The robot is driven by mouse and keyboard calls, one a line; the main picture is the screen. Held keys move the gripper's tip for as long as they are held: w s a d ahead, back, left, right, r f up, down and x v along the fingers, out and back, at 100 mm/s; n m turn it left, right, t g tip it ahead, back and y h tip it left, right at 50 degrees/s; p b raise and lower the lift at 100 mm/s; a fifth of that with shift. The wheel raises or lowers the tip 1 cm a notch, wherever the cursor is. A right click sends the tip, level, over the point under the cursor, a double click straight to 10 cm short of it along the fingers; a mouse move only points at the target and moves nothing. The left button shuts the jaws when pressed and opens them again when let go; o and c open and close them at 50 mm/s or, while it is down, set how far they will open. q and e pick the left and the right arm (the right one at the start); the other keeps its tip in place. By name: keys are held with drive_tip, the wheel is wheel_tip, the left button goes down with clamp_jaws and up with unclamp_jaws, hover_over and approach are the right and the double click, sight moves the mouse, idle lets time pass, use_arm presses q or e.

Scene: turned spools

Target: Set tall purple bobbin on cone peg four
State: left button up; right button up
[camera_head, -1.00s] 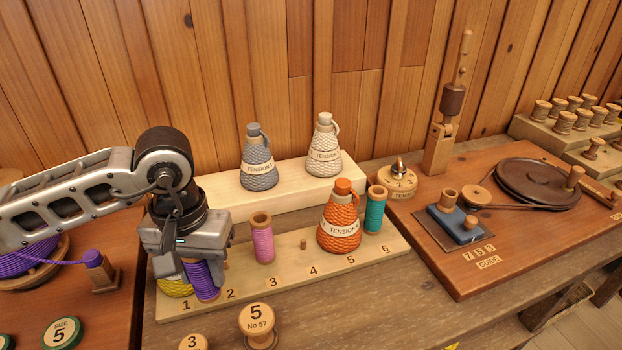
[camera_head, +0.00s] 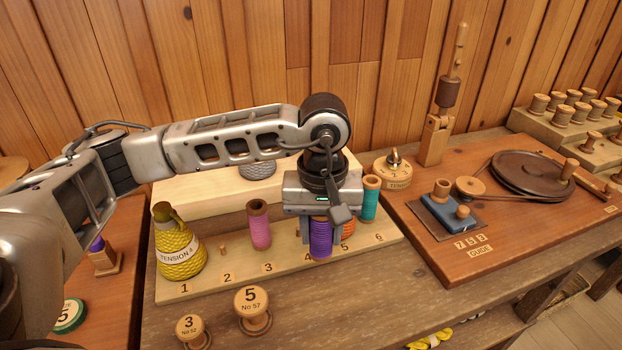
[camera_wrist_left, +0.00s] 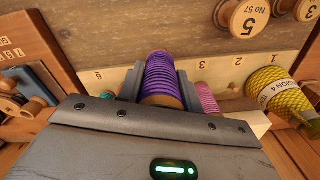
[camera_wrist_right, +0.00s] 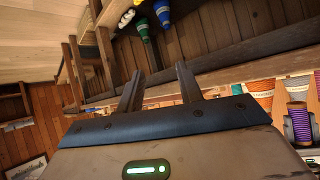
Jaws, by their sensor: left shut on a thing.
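The tall purple bobbin (camera_head: 320,238) is upright in my left gripper (camera_head: 319,225), which is shut on it; the left wrist view shows the bobbin (camera_wrist_left: 162,78) between the fingers. My right gripper (camera_wrist_right: 160,72) is open and empty in the right wrist view, away from the board.
Two numbered wooden spools (camera_head: 252,308) stand in front.

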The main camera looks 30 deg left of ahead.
use_arm(q)
drive_tip(key=w+a+n, duration=0.2)
drive_tip(key=a+n, duration=0.1)
drive_tip(key=n, duration=0.6)
drive_tip(key=w+a+f+n, duration=0.1)
drive_tip(key=w+a+n, duration=0.1)
drive_tip(key=n, duration=0.7)
drive_tip(key=w+a+f+n+b, duration=0.1)
drive_tip(key=w+a+n, duration=0.2)
drive_tip(key=n, duration=0.6)
drive_tip(key=shift+a+f, duration=0.25)
drive_tip(key=shift+a, duration=0.4)
drive_tip(key=shift+f+b, duration=0.35)
drive_tip(key=shift+f, duration=0.45)
use_arm(e)
drive_tip(key=shift+a+f, duration=0.25)
drive_tip(key=shift+f, duration=0.1)
drive_tip(key=shift+r, duration=0.1)
drive_tip(key=shift+w, duration=0.1)
